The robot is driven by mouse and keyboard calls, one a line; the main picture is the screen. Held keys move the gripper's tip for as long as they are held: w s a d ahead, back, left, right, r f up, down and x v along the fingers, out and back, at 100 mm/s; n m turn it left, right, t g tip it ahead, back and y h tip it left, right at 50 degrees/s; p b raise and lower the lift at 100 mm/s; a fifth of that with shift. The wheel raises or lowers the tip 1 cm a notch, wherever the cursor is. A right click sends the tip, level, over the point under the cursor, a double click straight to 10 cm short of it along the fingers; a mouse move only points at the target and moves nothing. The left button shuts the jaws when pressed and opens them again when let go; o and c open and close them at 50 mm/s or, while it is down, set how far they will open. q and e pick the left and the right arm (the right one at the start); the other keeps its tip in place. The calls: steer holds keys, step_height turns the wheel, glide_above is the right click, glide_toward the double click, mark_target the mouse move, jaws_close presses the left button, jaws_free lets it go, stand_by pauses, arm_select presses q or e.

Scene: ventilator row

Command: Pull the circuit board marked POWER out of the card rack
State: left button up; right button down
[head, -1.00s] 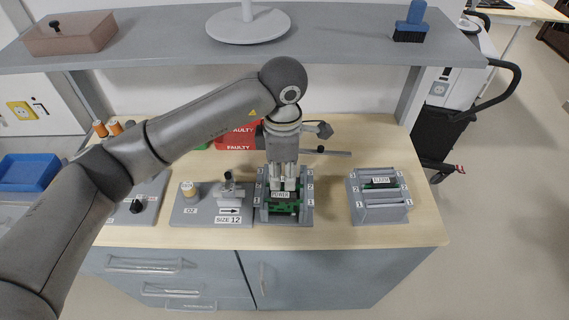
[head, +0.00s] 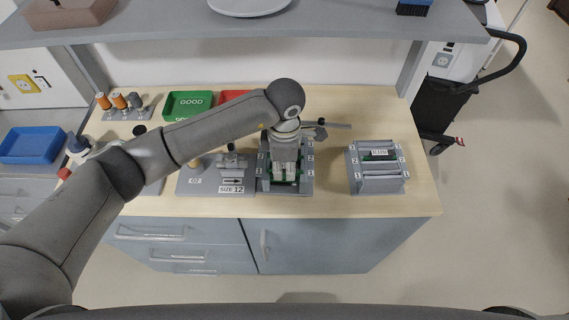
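The grey card rack (head: 308,184) stands near the front middle of the table, with numbered slots. Green board parts show low inside it, around my gripper. My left gripper (head: 286,178) points down into this rack, its fingers over the board slots. It hides most of the boards and any POWER label. I cannot tell whether its fingers are closed on a board. A second grey rack (head: 379,186) stands to the right and holds a green board (head: 372,155) with a small label I cannot read clearly. My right gripper is out of view.
A grey plate marked SIZE 12 (head: 205,187) lies just left of the rack. A green GOOD tray (head: 188,105) and a partly hidden red tray (head: 233,97) are behind. A grey shelf (head: 330,28) overhangs the back. The table between the racks is clear.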

arm_select(q)
jaws_close()
steer(key=shift+c, duration=0.9)
jaws_free()
steer(key=shift+r, duration=0.1)
jaws_close()
steer(key=shift+r+p, duration=1.9)
steer(key=shift+r, duration=2.3)
